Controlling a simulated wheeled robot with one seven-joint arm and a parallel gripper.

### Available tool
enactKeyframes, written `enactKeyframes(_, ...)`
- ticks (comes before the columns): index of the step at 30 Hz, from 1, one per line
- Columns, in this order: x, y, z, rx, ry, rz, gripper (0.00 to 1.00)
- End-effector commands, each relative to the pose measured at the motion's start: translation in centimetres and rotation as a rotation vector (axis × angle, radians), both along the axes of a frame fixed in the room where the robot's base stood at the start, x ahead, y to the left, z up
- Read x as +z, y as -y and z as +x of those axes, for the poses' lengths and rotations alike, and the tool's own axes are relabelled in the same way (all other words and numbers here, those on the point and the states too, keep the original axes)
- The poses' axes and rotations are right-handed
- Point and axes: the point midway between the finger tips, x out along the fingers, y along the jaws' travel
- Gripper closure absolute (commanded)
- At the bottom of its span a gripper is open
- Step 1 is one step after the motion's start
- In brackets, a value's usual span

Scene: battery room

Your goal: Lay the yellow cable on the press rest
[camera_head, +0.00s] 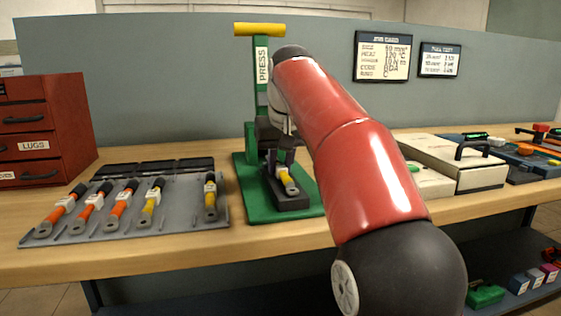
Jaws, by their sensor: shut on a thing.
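The press (262,100) is green with a yellow handle and stands on a green base. Its dark press rest (292,203) sits on that base. A yellow cable (289,184) with a metal lug end is at the rest, lug end toward me. My gripper (281,158) points down over the rest and is shut on this cable's rear part. My arm and gripper hide much of the press throat. I cannot tell whether the cable touches the rest.
A grey tray (180,222) left of the press holds several orange and yellow cables. A red drawer cabinet (44,130) marked LUGS stands at far left. A beige case (455,165) stands to the right, with tools beyond it. My arm crosses the bench's middle.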

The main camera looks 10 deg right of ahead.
Motion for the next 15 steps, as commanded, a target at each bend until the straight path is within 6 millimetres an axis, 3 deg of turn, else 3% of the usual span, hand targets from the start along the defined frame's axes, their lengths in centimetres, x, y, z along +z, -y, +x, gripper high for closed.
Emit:
enactKeyframes(1, 0.01, 0.0, -0.01, 0.0, 0.001, 0.0, 0.76)
enactKeyframes(6, 0.02, 0.0, -0.01, 0.0, 0.001, 0.0, 0.54)
enactKeyframes(15, 0.17, 0.0, -0.06, 0.0, 0.0, 0.0, 0.53)
